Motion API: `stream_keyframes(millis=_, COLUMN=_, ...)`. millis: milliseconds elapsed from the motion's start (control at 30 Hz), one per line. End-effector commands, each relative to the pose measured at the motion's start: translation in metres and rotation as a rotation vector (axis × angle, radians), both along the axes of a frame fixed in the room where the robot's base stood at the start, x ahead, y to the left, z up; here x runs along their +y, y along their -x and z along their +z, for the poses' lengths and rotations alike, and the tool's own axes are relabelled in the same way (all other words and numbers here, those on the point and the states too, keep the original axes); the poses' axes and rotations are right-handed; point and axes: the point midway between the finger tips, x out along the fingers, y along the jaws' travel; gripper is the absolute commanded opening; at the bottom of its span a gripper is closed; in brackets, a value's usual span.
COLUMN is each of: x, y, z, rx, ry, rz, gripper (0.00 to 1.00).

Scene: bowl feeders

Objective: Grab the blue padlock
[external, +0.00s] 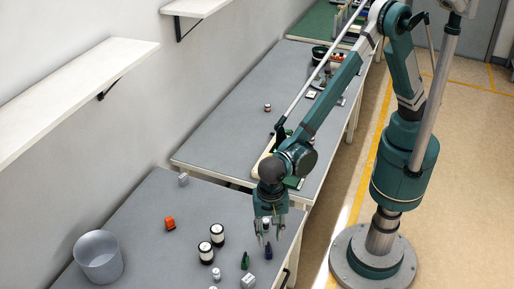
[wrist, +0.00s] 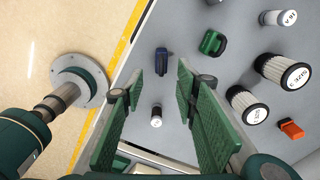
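The blue padlock (wrist: 161,62) lies on the grey table, seen in the wrist view just beyond the gap between my fingertips. In the external view the blue padlock (external: 268,251) shows as a small dark blue shape just below my fingertips. My gripper (external: 268,236) hangs above the table's right part, pointing down, with its fingers apart and nothing held. In the wrist view my gripper (wrist: 160,76) is open. How far the fingertips are above the padlock is hard to tell.
A green padlock (wrist: 211,43) lies right of the blue one. A small white-and-black cylinder (wrist: 156,116) stands between my fingers' lines. Two striped canisters (external: 217,235), an orange block (external: 170,223), a white box (external: 248,281) and a grey bucket (external: 99,257) are further left.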

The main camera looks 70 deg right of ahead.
Motion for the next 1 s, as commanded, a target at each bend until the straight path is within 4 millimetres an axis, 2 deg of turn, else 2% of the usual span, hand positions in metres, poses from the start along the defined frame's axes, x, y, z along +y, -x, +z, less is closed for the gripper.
stream_keyframes(millis=400, x=0.0, y=0.0, z=-0.025, rx=0.0, ry=0.0, rz=0.0, gripper=0.3)
stream_keyframes(millis=800, x=0.0, y=-0.001, z=-0.027, rx=0.0, ry=0.0, rz=0.0, gripper=0.3)
stream_keyframes(millis=1000, x=0.0, y=-0.002, z=-0.043, rx=0.0, ry=0.0, rz=0.0, gripper=0.3)
